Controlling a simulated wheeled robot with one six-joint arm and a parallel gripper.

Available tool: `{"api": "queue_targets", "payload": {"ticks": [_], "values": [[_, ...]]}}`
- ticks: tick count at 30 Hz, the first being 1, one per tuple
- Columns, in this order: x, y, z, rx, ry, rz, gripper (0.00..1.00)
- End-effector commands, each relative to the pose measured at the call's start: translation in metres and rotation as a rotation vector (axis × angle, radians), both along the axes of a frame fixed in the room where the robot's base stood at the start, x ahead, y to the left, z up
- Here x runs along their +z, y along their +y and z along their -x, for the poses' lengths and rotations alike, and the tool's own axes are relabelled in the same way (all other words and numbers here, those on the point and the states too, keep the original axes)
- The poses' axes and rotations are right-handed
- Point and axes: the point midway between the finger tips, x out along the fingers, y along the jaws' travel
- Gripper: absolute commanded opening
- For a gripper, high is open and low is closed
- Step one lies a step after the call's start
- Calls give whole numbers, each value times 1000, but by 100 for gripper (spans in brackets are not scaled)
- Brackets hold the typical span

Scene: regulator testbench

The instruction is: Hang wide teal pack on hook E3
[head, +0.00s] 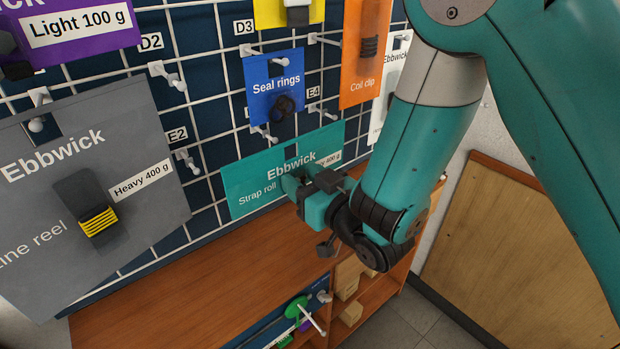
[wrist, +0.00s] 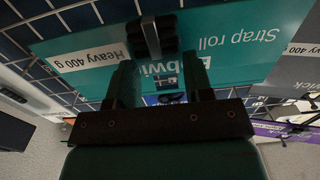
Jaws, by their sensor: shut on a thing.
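The wide teal pack (head: 250,185), marked Ebbwick, Strap roll and heavy 400 g, is held in front of the wire grid, slightly tilted. My gripper (head: 303,186) is shut on it near its middle and hides part of its front. The wrist view shows the pack (wrist: 95,52) upside down, with my gripper's fingers (wrist: 160,82) at it. A white hook (head: 266,134) shows just above the pack's top edge, under the blue pack. A label beside it is mostly hidden, so I cannot read E3. I cannot tell whether the pack touches any hook.
The blue Seal rings pack (head: 270,75) hangs just above. The large grey Ebbwick pack (head: 120,190) is at the left, the orange Coil clip pack (head: 364,45) upper right. Empty hook E2 (head: 187,161) is at left. A wooden bench top (head: 190,275) lies below.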

Motion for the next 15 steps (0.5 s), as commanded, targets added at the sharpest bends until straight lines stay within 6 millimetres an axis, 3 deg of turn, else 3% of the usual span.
{"api": "queue_targets", "payload": {"ticks": [15], "values": [[0, 17, -28, -2, -3, -2, 10]]}}
